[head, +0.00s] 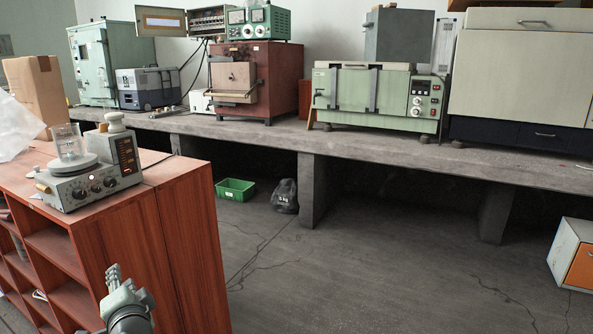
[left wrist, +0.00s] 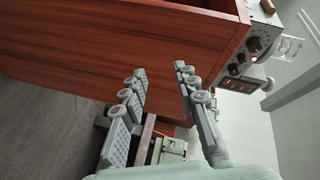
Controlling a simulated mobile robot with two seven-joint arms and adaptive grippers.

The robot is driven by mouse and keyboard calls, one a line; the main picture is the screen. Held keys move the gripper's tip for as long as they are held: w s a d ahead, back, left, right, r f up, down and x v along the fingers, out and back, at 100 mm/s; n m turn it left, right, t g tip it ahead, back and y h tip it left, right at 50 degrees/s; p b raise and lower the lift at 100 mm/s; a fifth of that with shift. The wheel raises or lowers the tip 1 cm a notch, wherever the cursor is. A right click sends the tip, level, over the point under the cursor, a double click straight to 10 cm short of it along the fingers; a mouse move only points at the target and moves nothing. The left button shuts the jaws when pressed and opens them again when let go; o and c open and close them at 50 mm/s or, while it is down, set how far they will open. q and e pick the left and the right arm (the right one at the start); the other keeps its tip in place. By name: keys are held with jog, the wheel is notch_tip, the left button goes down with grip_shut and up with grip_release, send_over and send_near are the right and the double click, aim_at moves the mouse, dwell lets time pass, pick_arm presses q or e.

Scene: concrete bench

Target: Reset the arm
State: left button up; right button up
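My left gripper (head: 113,277) shows at the bottom left of the head view, in front of the end of the reddish wooden shelf unit (head: 190,235). In the left wrist view my left gripper (left wrist: 160,75) has its two fingers apart with nothing between them. The side panel of the shelf unit (left wrist: 100,45) lies beyond the fingertips. Only the end of my left arm shows in the head view. My right gripper is in neither view.
A hotplate stirrer (head: 90,183) with a glass beaker (head: 69,142) stands on the shelf unit, near its edge. A concrete bench (head: 400,146) with ovens and instruments runs along the back. A green crate (head: 235,188) and a dark bag (head: 285,197) lie on the floor. The middle floor is clear.

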pick_arm(q)
jog(key=s+d+f+g+h, duration=0.1)
jog(key=s+d+f+h, duration=0.15)
jog(key=f, duration=0.55)
jog(key=s+d+f+n+g+h, duration=0.1)
jog(key=s+f+g, duration=0.15)
jog(key=f, duration=0.65)
jog(key=s+d+f+g+h, duration=0.15)
jog(key=s+f, duration=0.25)
jog(key=f, duration=0.4)
jog(key=s+d+f+n+g+h, duration=0.1)
jog(key=s+d+f, duration=0.3)
jog(key=s+f, duration=0.5)
jog(key=s+d+f+n+g+h, duration=0.1)
jog(key=s+d+f+g+h, duration=0.2)
jog(key=s+f, duration=0.7)
jog(key=shift+s+d+n+g, duration=0.4)
jog(key=shift+s+g, duration=0.2)
jog(key=shift+s, duration=0.3)
